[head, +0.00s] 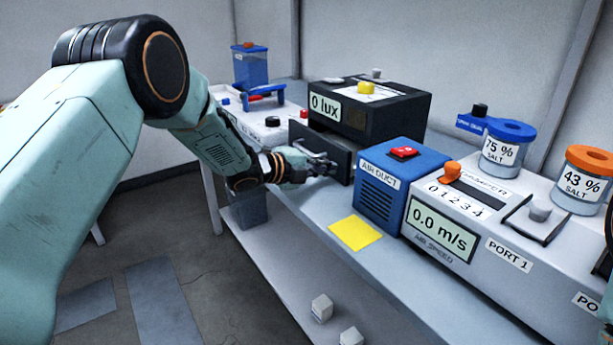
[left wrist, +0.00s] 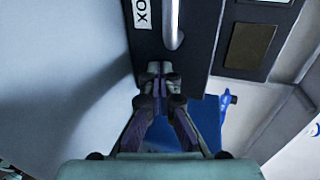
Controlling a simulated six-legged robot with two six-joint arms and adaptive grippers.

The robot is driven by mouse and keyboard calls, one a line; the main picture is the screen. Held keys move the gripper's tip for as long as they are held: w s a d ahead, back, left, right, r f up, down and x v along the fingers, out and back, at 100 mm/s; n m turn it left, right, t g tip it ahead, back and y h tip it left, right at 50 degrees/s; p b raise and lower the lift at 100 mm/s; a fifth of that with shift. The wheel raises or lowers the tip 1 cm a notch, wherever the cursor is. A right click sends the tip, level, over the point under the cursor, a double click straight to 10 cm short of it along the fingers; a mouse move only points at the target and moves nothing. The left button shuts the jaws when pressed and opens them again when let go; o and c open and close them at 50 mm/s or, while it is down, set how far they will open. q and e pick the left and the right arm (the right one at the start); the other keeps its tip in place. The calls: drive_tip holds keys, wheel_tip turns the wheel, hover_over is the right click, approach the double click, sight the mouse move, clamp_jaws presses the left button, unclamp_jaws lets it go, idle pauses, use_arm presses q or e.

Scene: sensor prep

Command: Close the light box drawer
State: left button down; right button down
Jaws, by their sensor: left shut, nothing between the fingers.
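The light box (head: 415,112) is a black box with a "0 lux" display, standing on the bench. Its dark drawer front (head: 335,152) stands out from the body, so the drawer is open by some amount. In the left wrist view the drawer front (left wrist: 200,50) carries a pale bar handle (left wrist: 174,28) and a partly seen label. My left gripper (head: 328,168) is shut and empty, its fingertips at the drawer front close to the handle. In the left wrist view the fingertips (left wrist: 160,75) overlap the panel's edge; I cannot tell whether they touch.
The blue air duct box (head: 378,205) stands just right of the drawer, with the air speed meter (head: 480,235) beyond it. A yellow sheet (head: 354,232) lies in front on the bench. Salt jars (head: 505,150) stand at the right. A white device (head: 262,130) stands behind my left gripper.

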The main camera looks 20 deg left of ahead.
sight(337, 162)
use_arm(q)
drive_tip(key=w+d, duration=0.2)
drive_tip(key=w, duration=0.1)
drive_tip(key=shift+d+f+b, duration=0.15)
drive_tip(key=shift+d+b, duration=0.2)
drive_tip(key=shift+w+d, duration=0.4)
drive_tip(key=shift+w, duration=0.15)
drive_tip(key=shift+r, duration=0.2)
drive_tip(key=shift+s+f, duration=0.1)
